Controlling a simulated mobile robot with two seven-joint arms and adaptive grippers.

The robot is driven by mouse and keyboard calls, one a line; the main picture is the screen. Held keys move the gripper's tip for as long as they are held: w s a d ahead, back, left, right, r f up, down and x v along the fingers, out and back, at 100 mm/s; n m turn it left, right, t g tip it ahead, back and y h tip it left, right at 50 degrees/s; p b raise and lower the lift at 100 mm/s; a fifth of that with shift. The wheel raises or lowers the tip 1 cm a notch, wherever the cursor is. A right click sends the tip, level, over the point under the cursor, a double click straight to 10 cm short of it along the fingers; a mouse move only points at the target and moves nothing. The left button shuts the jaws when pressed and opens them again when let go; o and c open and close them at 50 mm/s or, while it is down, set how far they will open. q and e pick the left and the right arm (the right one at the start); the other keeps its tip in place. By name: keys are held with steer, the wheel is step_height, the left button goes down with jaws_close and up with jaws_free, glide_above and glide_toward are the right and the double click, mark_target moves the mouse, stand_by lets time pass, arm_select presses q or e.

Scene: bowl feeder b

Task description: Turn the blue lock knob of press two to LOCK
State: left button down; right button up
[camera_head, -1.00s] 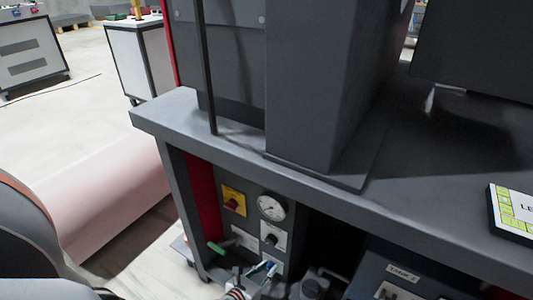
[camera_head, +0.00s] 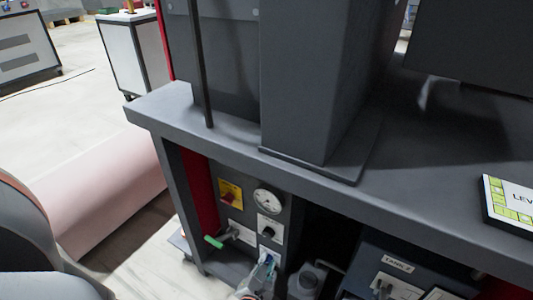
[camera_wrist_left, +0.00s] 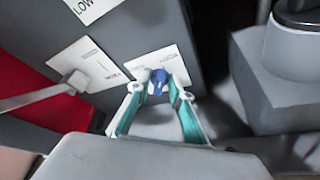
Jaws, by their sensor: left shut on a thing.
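The blue lock knob (camera_wrist_left: 158,82) shows in the wrist view, sticking out in front of a white label plate (camera_wrist_left: 165,62) on the dark press panel. My left gripper (camera_wrist_left: 159,86) has its teal-lined fingers on both sides of the knob and is shut on it. The fingers hide part of the knob, and the plate's lettering is too blurred to read. In the head view my left gripper (camera_head: 268,260) is at the lower part of the panel, below the black knob (camera_head: 268,232). My right gripper is not in view.
A lever with a green grip (camera_head: 213,242) sticks out left of my gripper. A yellow and red switch (camera_head: 230,194) and a round gauge (camera_head: 268,201) sit above. The bench top (camera_head: 420,190) overhangs the panel. A grey box labelled as a tank (camera_head: 398,265) stands at right.

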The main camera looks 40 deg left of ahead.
arm_select(q)
steer(key=shift+d+f+m+y, duration=0.15)
steer(key=shift+m+y, duration=0.15)
steer(key=shift+m, duration=0.2)
stand_by(0.3)
steer(key=c, duration=2.1)
jaws_free()
steer(key=shift+c, duration=0.2)
steer(key=shift+r, duration=0.2)
step_height(320, 180, up, 10)
steer(key=shift+f, duration=0.2)
